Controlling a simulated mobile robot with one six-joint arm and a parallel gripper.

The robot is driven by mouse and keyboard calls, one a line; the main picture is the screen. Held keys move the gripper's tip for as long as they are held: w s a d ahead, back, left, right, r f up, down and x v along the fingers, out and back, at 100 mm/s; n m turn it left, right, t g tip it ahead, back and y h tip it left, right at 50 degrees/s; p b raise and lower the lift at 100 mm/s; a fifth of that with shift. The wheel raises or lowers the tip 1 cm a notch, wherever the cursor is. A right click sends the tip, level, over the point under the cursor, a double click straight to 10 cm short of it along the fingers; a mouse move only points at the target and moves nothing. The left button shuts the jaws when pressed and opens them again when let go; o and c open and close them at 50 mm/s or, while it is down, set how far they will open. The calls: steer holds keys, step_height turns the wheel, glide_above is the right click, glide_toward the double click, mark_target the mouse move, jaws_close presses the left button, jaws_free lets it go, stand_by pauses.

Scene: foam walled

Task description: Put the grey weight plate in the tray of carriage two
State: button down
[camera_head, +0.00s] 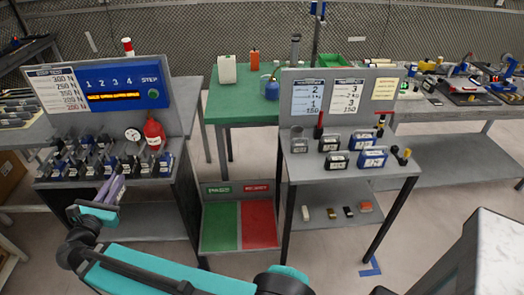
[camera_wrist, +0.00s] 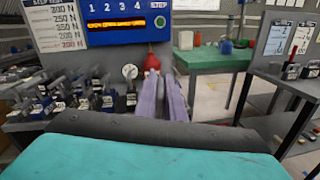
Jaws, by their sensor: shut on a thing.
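My gripper (camera_head: 113,189) has two long purple fingers and hangs at the front edge of the left bench. In the wrist view its fingers (camera_wrist: 163,97) point towards the bench, close together with a narrow dark gap. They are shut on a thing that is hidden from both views. I cannot make out a grey weight plate anywhere. Several blue and black carriage-like units (camera_head: 75,165) with white labels stand in rows on the left bench; they also show in the wrist view (camera_wrist: 62,103). Their labels are too small to tell which is carriage two.
A blue panel (camera_head: 122,84) marked 1 2 3 4 STEP stands behind the units. A red bottle (camera_head: 154,134) and round dial (camera_head: 133,135) stand beside them. The right bench (camera_head: 300,172) holds several labelled blocks. A green and red tray (camera_head: 221,247) lies between the benches.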

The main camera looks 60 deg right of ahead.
steer(key=s+d+m+g+h+b, duration=0.1)
steer(key=s+d+m+g, duration=0.3)
steer(key=d, duration=1)
steer(key=s+d+r+m+g+h, duration=0.1)
steer(key=s+d+g, duration=0.45)
steer(key=d, duration=0.85)
steer(key=s+d+m+g+b, duration=0.1)
steer(key=s+d+m+g, duration=0.3)
steer(key=d, duration=1)
steer(key=s+d+m+g+y, duration=0.1)
steer(key=s+d+g+y, duration=0.1)
steer(key=s+d, duration=0.5)
steer(key=s+d+r+m+g+y, duration=0.1)
steer(key=s+d+g, duration=0.3)
steer(key=s, duration=1.3)
steer(key=s+d+m+g+y+b, duration=0.1)
steer(key=s+d+m+g+y, duration=0.1)
steer(key=s+d, duration=1)
steer(key=shift+s+r+m+g+y, duration=0.35)
steer(key=shift+m+g, duration=0.35)
steer(key=shift+g, duration=0.35)
steer(key=shift+w+f, duration=0.1)
steer(key=shift+f, duration=0.1)
step_height(320, 180, down, 6)
steer(key=shift+p, duration=0.45)
steer(key=shift+d, duration=0.1)
steer(key=shift+f+p, duration=0.4)
steer(key=shift+f, duration=1.5)
